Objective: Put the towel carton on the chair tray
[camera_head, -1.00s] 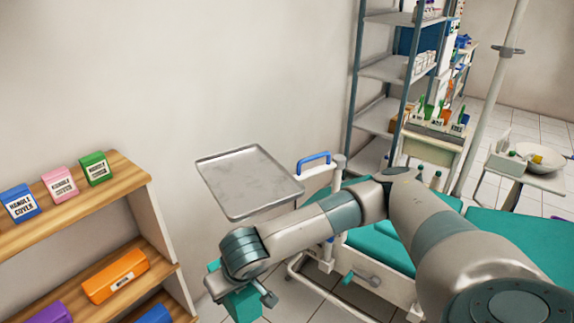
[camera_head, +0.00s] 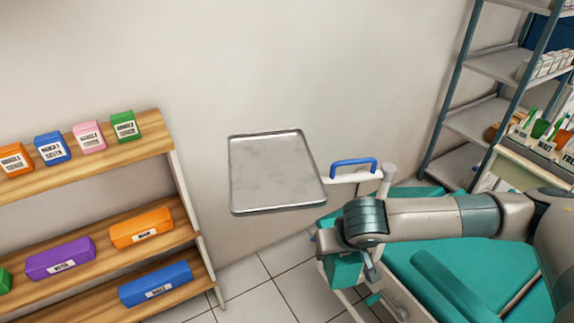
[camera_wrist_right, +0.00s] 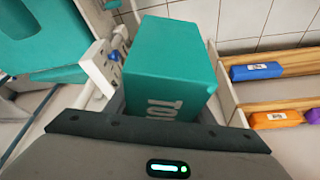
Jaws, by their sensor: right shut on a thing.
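The towel carton is a teal box with white lettering, partly cut off, in the right wrist view (camera_wrist_right: 170,60). My right gripper (camera_wrist_right: 160,112) is shut on it. In the head view the carton (camera_head: 343,268) shows below my right wrist, partly hidden by the arm. The chair tray (camera_head: 272,172) is a flat, empty metal tray with a raised rim, up and to the left of the carton. The carton is apart from the tray. My left gripper is not in view.
A wooden shelf unit (camera_head: 150,147) at the left holds several coloured boxes. The teal chair (camera_head: 490,262) lies under and beside my right arm. A blue handle (camera_head: 353,163) stands just right of the tray. A metal rack (camera_head: 470,120) is at the back right.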

